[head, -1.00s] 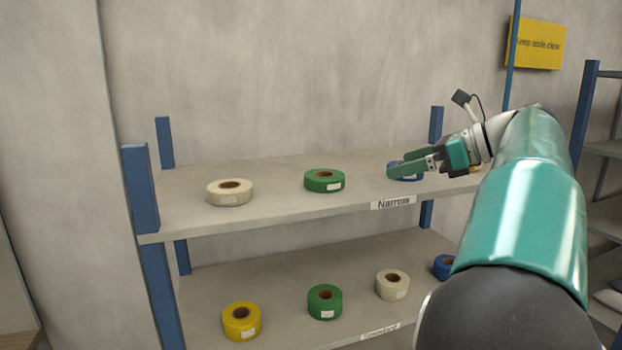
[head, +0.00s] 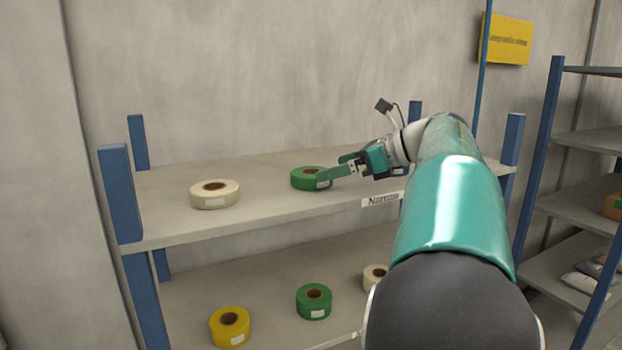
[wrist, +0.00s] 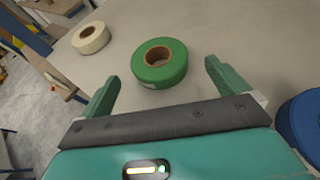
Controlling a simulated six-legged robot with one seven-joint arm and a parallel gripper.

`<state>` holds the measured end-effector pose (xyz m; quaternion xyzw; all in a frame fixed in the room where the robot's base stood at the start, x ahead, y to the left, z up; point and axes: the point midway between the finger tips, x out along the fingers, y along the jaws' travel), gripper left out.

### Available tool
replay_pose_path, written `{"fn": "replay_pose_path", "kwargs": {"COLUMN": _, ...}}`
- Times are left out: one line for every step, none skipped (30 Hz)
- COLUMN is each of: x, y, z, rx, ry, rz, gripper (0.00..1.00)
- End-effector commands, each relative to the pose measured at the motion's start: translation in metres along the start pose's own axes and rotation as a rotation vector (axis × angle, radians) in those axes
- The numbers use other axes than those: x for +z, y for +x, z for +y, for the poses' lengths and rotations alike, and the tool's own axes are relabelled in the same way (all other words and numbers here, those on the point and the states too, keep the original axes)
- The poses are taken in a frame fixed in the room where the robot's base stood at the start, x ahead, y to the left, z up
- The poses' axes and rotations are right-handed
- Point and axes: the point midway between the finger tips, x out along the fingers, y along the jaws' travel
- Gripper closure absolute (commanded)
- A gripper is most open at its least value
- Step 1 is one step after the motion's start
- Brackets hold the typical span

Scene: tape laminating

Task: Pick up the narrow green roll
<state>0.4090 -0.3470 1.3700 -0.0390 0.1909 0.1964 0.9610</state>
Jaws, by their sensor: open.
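The narrow green roll (head: 309,178) lies flat on the upper shelf (head: 270,212), above the label "Narrow". In the wrist view the green roll (wrist: 159,64) sits just ahead of my gripper, roughly centred between the fingers. My gripper (head: 335,168) is open and empty, with its fingertips close to the roll's right side in the head view. In the wrist view the fingers of my gripper (wrist: 162,78) are spread to either side, a little short of the roll's middle.
A white roll (head: 214,195) stands left on the same shelf. A blue roll (wrist: 302,122) is close to my right finger in the wrist view. The lower shelf (head: 265,290) holds yellow (head: 230,327), green (head: 314,301) and white (head: 374,277) rolls. Blue posts (head: 120,195) bound the rack.

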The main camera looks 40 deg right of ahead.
Motion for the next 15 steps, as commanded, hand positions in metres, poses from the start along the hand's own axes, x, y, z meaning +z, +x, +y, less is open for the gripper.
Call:
{"fn": "replay_pose_path", "kwargs": {"x": 0.001, "y": 0.005, "z": 0.001, "rx": 0.002, "ry": -0.001, "rz": 0.000, "gripper": 0.00}}
{"fn": "replay_pose_path", "kwargs": {"x": 0.001, "y": 0.009, "z": 0.002, "rx": 0.003, "ry": -0.001, "rz": 0.000, "gripper": 0.00}}
{"fn": "replay_pose_path", "kwargs": {"x": 0.001, "y": 0.015, "z": 0.002, "rx": 0.004, "ry": -0.001, "rz": 0.000, "gripper": 0.00}}
{"fn": "replay_pose_path", "kwargs": {"x": 0.001, "y": 0.020, "z": 0.003, "rx": 0.004, "ry": -0.001, "rz": 0.000, "gripper": 0.00}}
{"fn": "replay_pose_path", "kwargs": {"x": 0.000, "y": 0.025, "z": 0.004, "rx": 0.005, "ry": -0.001, "rz": 0.000, "gripper": 0.00}}
{"fn": "replay_pose_path", "kwargs": {"x": 0.000, "y": 0.032, "z": 0.004, "rx": 0.004, "ry": -0.001, "rz": 0.000, "gripper": 0.00}}
{"fn": "replay_pose_path", "kwargs": {"x": 0.000, "y": 0.037, "z": 0.004, "rx": 0.004, "ry": -0.001, "rz": 0.000, "gripper": 0.00}}
{"fn": "replay_pose_path", "kwargs": {"x": 0.000, "y": 0.041, "z": 0.004, "rx": 0.004, "ry": -0.001, "rz": -0.001, "gripper": 0.00}}
{"fn": "replay_pose_path", "kwargs": {"x": 0.001, "y": 0.046, "z": 0.004, "rx": 0.003, "ry": -0.001, "rz": -0.001, "gripper": 0.00}}
{"fn": "replay_pose_path", "kwargs": {"x": 0.001, "y": 0.049, "z": 0.004, "rx": 0.003, "ry": -0.001, "rz": -0.001, "gripper": 0.00}}
{"fn": "replay_pose_path", "kwargs": {"x": 0.001, "y": 0.051, "z": 0.004, "rx": 0.002, "ry": -0.001, "rz": -0.001, "gripper": 0.00}}
{"fn": "replay_pose_path", "kwargs": {"x": 0.001, "y": 0.054, "z": 0.004, "rx": 0.001, "ry": -0.001, "rz": -0.001, "gripper": 0.00}}
{"fn": "replay_pose_path", "kwargs": {"x": 0.001, "y": 0.055, "z": 0.004, "rx": 0.001, "ry": -0.001, "rz": -0.001, "gripper": 0.00}}
{"fn": "replay_pose_path", "kwargs": {"x": 0.001, "y": 0.055, "z": 0.004, "rx": 0.000, "ry": -0.001, "rz": -0.001, "gripper": 0.00}}
{"fn": "replay_pose_path", "kwargs": {"x": 0.001, "y": 0.055, "z": 0.004, "rx": 0.000, "ry": -0.001, "rz": -0.001, "gripper": 0.00}}
